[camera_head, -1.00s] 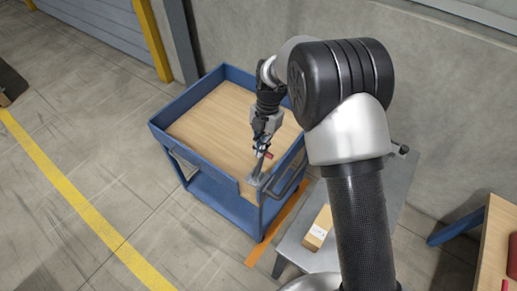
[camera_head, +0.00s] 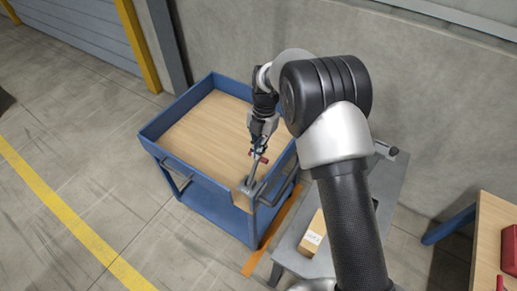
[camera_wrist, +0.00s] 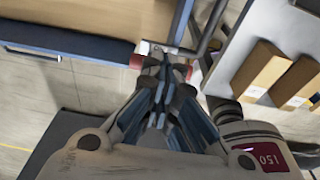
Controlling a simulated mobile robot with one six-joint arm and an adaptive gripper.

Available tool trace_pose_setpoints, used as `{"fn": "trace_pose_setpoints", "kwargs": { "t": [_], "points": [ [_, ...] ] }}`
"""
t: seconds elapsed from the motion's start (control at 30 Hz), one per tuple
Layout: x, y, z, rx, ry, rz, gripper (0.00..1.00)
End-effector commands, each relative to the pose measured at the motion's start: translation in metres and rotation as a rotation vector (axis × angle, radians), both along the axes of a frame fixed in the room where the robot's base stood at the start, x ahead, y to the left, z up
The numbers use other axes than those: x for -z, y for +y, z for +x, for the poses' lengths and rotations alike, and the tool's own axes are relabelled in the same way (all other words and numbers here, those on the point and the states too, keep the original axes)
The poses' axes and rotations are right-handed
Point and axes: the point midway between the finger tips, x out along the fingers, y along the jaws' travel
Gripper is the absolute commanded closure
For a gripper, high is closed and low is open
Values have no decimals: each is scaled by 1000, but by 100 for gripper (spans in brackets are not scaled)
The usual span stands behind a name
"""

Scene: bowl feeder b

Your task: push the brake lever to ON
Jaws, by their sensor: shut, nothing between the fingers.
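The brake lever (camera_head: 253,172) is a thin grey bar with a red grip at its top, rising from a small labelled plate (camera_head: 247,187) at the near corner of the blue cart (camera_head: 205,187). The plate's lettering is too small to read. My gripper (camera_head: 257,150) points down at the top of the lever, at or touching the red grip. In the wrist view, my gripper (camera_wrist: 170,62) is shut with nothing between its fingers. Red parts of the grip (camera_wrist: 138,61) show on both sides of the fingertips, which hide its middle. I cannot tell which setting the lever is at.
The cart has a wooden top (camera_head: 210,130) with raised blue rims and a grey push handle (camera_head: 281,181) right beside the lever. A grey bench (camera_head: 290,240) with cardboard boxes (camera_head: 314,235) stands close to the right. Open floor lies to the left.

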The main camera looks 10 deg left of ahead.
Motion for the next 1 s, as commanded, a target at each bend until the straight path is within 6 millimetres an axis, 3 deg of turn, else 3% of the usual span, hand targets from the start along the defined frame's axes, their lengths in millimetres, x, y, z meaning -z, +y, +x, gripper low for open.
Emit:
{"fn": "trace_pose_setpoints", "kwargs": {
  "t": [0.27, 0.7, 1.0],
  "points": [
    [-7, 0, 2, 0, -1, 1, 100],
    [-91, -6, 16, 0, -4, 1, 100],
    [-118, -8, 19, 0, -1, 0, 100]
  ]
}}
